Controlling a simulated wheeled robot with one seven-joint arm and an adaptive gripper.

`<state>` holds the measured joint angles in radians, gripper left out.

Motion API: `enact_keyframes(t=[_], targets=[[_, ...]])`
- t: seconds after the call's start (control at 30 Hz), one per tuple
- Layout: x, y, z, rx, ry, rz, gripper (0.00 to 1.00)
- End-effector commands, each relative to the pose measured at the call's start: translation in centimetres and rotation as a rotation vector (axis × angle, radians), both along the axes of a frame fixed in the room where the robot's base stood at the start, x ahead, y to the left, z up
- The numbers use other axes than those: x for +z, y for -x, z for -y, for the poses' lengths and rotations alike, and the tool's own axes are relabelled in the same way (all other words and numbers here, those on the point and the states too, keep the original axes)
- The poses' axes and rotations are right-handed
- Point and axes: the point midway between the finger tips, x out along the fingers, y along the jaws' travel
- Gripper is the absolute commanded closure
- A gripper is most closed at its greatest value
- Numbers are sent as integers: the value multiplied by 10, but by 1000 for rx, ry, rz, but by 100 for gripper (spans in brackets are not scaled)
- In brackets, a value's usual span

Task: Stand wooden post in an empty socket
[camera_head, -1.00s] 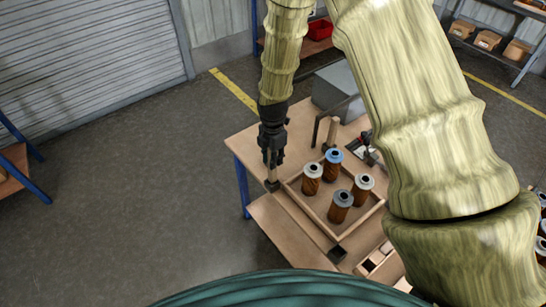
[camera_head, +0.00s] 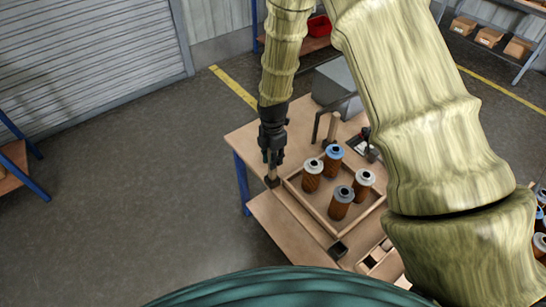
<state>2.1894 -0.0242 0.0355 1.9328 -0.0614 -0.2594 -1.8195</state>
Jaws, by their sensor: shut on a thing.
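My gripper (camera_head: 272,155) points down at the tray's left corner and is shut on a light wooden post (camera_head: 272,172). The post is upright, and its lower end meets a small dark socket (camera_head: 272,183). I cannot tell how deep it sits inside. Another dark socket (camera_head: 338,250) at the tray's near corner looks empty. A second wooden post (camera_head: 333,127) stands upright at the far side, behind the filters; its foot is hidden.
A wooden tray (camera_head: 310,208) holds several brown filter cartridges (camera_head: 340,204) with grey, white and blue tops, close to the right of my gripper. A grey box (camera_head: 336,86) stands behind. A divided wooden box (camera_head: 376,258) lies at the near right.

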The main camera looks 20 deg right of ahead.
Motion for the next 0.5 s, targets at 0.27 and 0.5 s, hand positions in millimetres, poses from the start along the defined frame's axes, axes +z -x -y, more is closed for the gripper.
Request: enact_keyframes(t=[0.27, 0.5], targets=[[-7, 0, 0, 0, 0, 0, 100], [-12, 0, 0, 0, 0, 1, 100]])
